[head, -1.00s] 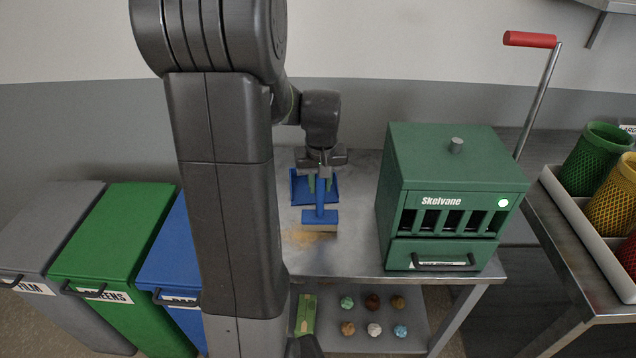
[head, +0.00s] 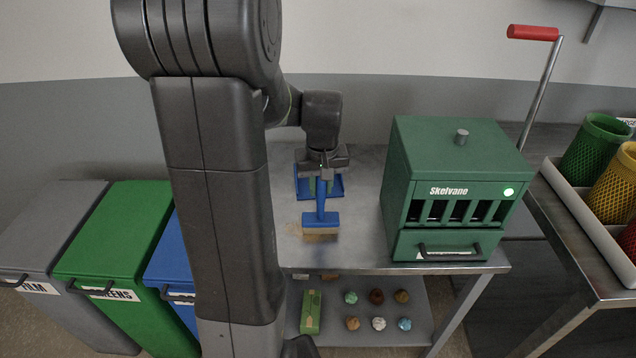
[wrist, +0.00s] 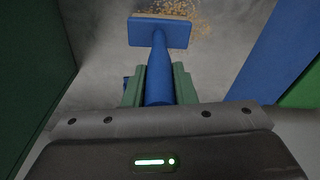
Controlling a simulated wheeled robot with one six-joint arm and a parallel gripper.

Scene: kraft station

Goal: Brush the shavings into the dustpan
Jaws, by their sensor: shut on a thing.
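My gripper (head: 321,186) is shut on the handle of a blue brush (head: 320,219) with tan bristles. The brush head is low over the metal tabletop; I cannot tell if the bristles touch it. In the wrist view the blue handle (wrist: 159,75) lies between the green fingers. The blue dustpan (head: 336,187) lies on the table behind the brush, partly hidden by my gripper. Tan shavings (wrist: 203,17) lie scattered beside and beyond the brush head in the wrist view. In the head view only a few shavings show around the bristles.
A green machine (head: 449,190) marked Skelvane stands on the table just right of the brush. Grey, green (head: 112,237) and blue bins stand left of the table. A lower shelf (head: 420,310) holds several small coloured lumps and a green box (head: 310,311).

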